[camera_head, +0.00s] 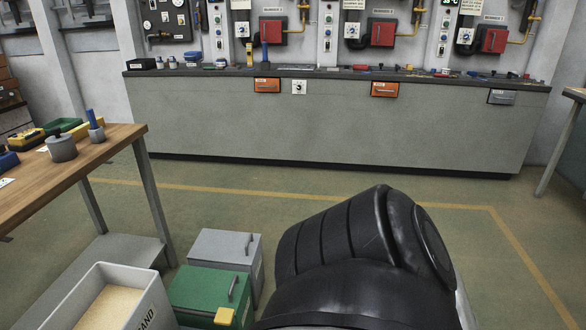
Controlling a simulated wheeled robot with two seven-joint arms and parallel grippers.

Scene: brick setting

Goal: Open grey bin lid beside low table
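The grey bin (258,285) stands on the floor to the right of the wooden-topped table (105,150), partly behind the green bin. Its grey lid (217,246) looks shut and lies flat, with a dark handle (249,243) near its right edge. One of my black arm links fills the lower middle and comes close to the grey bin's right side in the picture. Neither of my grippers shows.
A green bin (202,288) with a handle and yellow tag stands in front of the grey one. An open sand box (158,310) is at the lower left. A long grey workbench (330,125) runs along the back. Open floor (240,205) lies between.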

